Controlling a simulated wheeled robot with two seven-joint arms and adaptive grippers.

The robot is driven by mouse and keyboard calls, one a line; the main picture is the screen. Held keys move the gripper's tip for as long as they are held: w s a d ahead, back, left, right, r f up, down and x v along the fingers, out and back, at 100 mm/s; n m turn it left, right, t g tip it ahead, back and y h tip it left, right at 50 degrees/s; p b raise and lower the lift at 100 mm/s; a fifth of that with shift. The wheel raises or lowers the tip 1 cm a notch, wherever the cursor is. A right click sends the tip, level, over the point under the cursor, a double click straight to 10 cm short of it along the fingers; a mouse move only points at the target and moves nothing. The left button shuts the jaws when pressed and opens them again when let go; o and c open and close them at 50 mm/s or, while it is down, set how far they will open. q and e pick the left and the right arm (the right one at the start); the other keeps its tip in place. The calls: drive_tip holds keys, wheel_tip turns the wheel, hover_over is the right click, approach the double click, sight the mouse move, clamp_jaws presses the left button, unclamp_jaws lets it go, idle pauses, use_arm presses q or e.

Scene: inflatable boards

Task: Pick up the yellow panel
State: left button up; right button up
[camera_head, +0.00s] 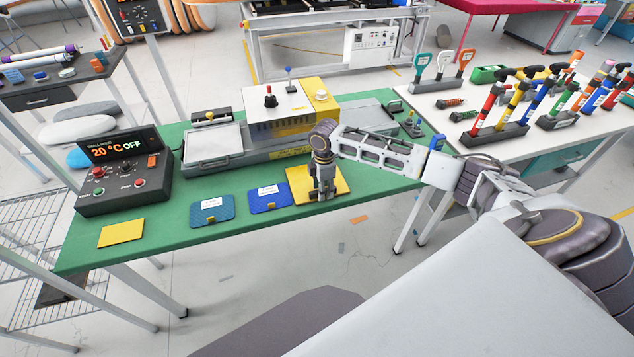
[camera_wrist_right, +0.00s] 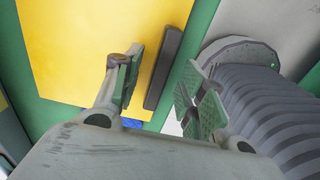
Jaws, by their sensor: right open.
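The yellow panel (camera_head: 299,184) lies flat near the front edge of the green table, to the right of two blue panels. My right gripper (camera_head: 322,194) is over it, pointing down, and hides its middle. In the right wrist view the yellow panel (camera_wrist_right: 85,50) fills the upper left, with a dark grey bar (camera_wrist_right: 165,68) near its right edge. The open fingers of my right gripper (camera_wrist_right: 163,92) stand on either side of the bar's near end as seen there. Whether they touch it, I cannot tell. My left gripper does not show.
Two blue panels (camera_head: 212,209) and a small yellow pad (camera_head: 121,232) lie along the green table (camera_head: 190,244). A control box with a display (camera_head: 122,170) stands at left. A grey and yellow machine (camera_head: 285,107) stands behind. A white tool table (camera_head: 440,100) adjoins at right.

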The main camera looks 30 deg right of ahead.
clamp_jaws()
drive_tip(key=shift+r, duration=0.2)
idle(0.4)
wheel_tip(320, 180, up, 10)
drive_tip(key=shift+f, duration=0.15)
idle(0.5)
idle(0.3)
